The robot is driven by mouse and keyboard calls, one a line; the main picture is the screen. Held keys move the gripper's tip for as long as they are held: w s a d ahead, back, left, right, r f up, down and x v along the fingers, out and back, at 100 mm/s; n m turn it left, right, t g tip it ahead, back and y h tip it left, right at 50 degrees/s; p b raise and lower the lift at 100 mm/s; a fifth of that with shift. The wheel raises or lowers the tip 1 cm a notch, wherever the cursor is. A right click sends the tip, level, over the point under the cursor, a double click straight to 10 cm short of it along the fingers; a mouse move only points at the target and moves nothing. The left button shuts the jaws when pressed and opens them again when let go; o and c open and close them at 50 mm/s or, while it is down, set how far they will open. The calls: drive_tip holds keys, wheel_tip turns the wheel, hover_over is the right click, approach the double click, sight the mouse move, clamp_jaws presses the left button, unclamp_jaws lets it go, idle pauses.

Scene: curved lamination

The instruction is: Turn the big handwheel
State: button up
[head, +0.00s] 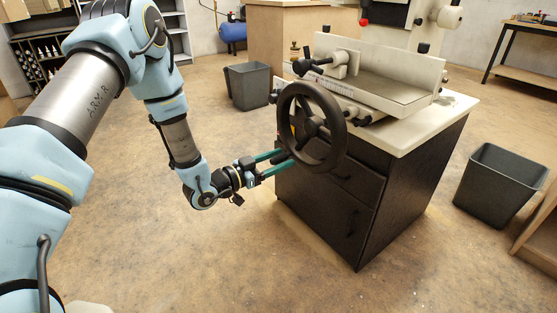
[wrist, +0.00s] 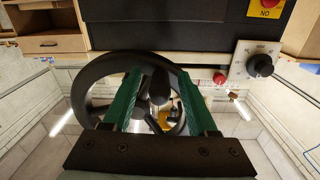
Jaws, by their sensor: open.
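The big handwheel (head: 312,125) is a dark spoked wheel on the front of a machine standing on a dark cabinet. My gripper (head: 282,160) reaches it from the left, with its two green fingers at the wheel's left lower side. In the wrist view the handwheel (wrist: 95,85) lies ahead, and the open fingers of my gripper (wrist: 155,95) overlap its rim and spokes. The dark hub and a spoke show between the fingers. I cannot tell whether the fingers touch the wheel.
The dark cabinet (head: 375,195) with a pale top stands below the wheel. Grey bins stand behind at the left (head: 248,86) and at the right (head: 500,185). A white dial with a black knob (wrist: 260,65) shows in the wrist view. The floor in front is clear.

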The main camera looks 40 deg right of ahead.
clamp_jaws()
idle(1.3)
